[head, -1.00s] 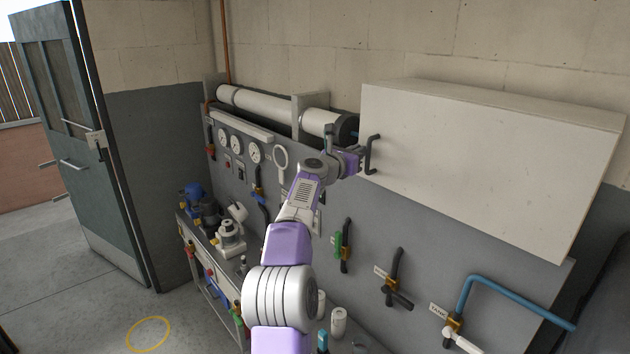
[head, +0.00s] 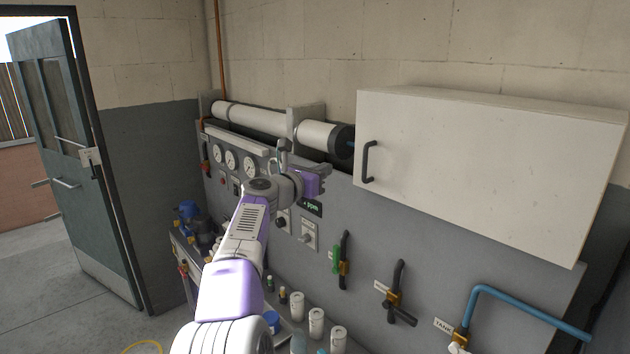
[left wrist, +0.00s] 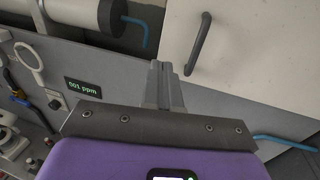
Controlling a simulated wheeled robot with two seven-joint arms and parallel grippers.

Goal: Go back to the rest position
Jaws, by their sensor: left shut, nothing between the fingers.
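My left gripper (head: 326,172) is in front of the grey panel, just left of the white wall cabinet (head: 470,170). It is shut and empty, its two fingers together in the left wrist view (left wrist: 165,85). The cabinet's dark handle (head: 368,161) is to the right of the gripper and apart from it; it also shows in the left wrist view (left wrist: 199,43). The cabinet door looks closed. My right gripper is not in either view.
The panel carries gauges (head: 232,160), a ppm display (left wrist: 83,87), valves (head: 394,290) and a blue pipe (head: 525,305). White cylinders (head: 260,120) lie along its top. Several bottles (head: 316,322) stand on the bench below. An open door (head: 75,170) is at the left.

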